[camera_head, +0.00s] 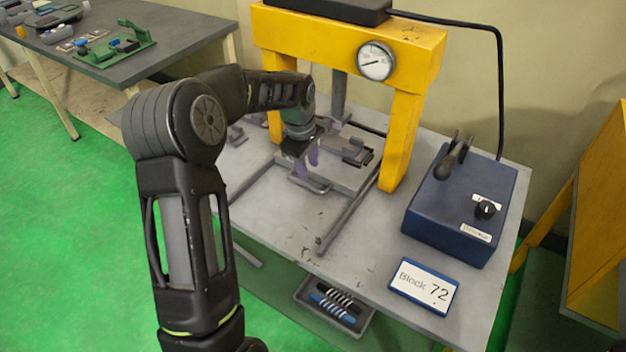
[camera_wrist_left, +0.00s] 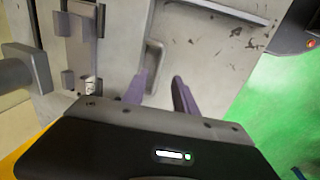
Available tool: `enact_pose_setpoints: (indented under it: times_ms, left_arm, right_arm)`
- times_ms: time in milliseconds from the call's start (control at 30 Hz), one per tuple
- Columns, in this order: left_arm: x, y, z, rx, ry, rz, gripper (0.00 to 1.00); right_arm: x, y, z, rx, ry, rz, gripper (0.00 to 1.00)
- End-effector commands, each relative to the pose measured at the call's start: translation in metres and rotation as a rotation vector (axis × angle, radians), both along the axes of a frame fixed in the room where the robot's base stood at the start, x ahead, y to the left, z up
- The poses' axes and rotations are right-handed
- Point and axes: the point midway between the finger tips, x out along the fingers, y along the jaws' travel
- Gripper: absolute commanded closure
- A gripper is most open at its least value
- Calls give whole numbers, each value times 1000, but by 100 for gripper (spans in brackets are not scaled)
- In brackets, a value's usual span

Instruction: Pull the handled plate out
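The handled plate (camera_head: 345,178) is a grey slab lying on the press table under the yellow frame. Its U-shaped handle (camera_head: 308,183) sticks out from its front edge. The handle also shows in the wrist view (camera_wrist_left: 151,58), at the top middle. My left gripper (camera_head: 313,160) is over the plate's front part, close to the handle. My right gripper is in neither view.
The yellow press frame (camera_head: 402,130) with a gauge (camera_head: 376,60) stands over the plate. Rails (camera_head: 345,215) run forward on the table. A blue control box (camera_head: 460,205) with a lever and a "Block 72" sign (camera_head: 424,287) are at the right. The table front is mostly free.

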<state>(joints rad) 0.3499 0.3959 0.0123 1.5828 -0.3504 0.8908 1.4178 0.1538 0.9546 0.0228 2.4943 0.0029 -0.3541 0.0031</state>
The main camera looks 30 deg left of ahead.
Motion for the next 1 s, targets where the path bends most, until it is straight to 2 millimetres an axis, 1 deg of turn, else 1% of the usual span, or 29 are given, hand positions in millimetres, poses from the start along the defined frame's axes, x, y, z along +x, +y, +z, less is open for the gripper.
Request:
enact_pose_setpoints:
  times_ms: [133, 233, 500, 633, 767, 967, 1000]
  left_arm:
    - [1, 0, -7, -1, 2, -1, 66]
    - [3, -1, -17, -1, 3, -1, 66]
    - [10, 0, -57, -2, 4, -2, 66]
    - [13, 0, -71, -1, 2, -1, 66]
    - [15, 0, -77, 0, 0, -2, 66]
    - [15, 0, -77, 0, -1, -2, 66]
    - [15, 0, -77, 0, 0, -2, 67]
  right_arm:
    - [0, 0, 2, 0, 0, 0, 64]
    - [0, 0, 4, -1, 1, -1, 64]
    - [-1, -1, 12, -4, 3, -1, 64]
    - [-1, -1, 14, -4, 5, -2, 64]
    - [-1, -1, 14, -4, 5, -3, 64]
    - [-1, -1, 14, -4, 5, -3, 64]
    - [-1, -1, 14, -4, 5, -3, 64]
